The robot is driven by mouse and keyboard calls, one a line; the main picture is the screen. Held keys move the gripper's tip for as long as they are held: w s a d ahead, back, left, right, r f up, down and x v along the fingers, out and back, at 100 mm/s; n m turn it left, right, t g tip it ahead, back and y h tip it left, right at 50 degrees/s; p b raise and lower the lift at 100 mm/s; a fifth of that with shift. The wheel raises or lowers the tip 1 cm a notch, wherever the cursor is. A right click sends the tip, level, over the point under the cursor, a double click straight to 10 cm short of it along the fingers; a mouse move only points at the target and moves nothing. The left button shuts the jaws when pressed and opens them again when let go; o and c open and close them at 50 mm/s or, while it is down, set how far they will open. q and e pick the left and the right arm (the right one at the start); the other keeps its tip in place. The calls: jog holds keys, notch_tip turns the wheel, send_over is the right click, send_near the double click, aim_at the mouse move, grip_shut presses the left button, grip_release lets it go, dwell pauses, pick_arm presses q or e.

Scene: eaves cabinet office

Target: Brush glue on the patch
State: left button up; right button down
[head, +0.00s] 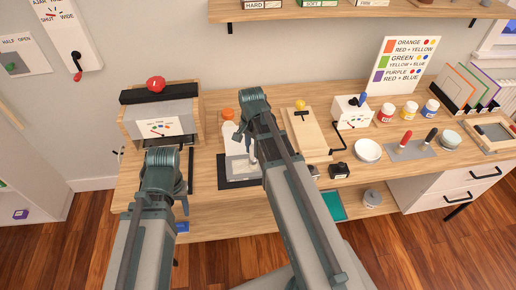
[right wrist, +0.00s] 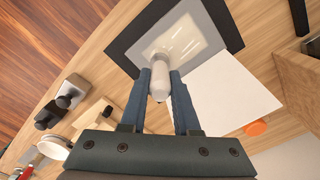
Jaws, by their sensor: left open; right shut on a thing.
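A light grey patch (head: 236,172) lies on a dark mat (head: 224,184) on the bench. In the right wrist view the patch (right wrist: 212,33) shows pale, glossy streaks in its middle, and the dark mat (right wrist: 122,47) frames it. My right gripper (head: 252,155) is shut on a pale brush (right wrist: 160,75), whose far end is over the patch. I cannot tell whether the brush touches it, as its tip is hidden. My left gripper (head: 184,204) is open and empty at the bench's front left, left of the mat.
A grey machine with a red knob (head: 155,84) stands at the left. A wooden board (head: 306,132), a white bowl (head: 368,150) and paint jars (head: 408,110) are to the right. My right arm hides part of the bench.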

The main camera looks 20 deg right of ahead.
jog(key=shift+w+a, duration=0.15)
jog(key=shift+a, duration=0.6)
jog(key=shift+w+d+r, duration=0.1)
jog(key=shift+w+d, duration=0.1)
jog(key=shift+w, duration=0.4)
jog(key=shift+d, duration=0.1)
jog(key=d, duration=0.2)
jog(key=s+d, duration=0.1)
jog(key=shift+d, duration=0.35)
jog(key=shift+a, duration=0.15)
jog(key=a, duration=0.1)
jog(key=w+a, duration=0.1)
jog(key=a, duration=0.1)
jog(key=shift+a, duration=0.3)
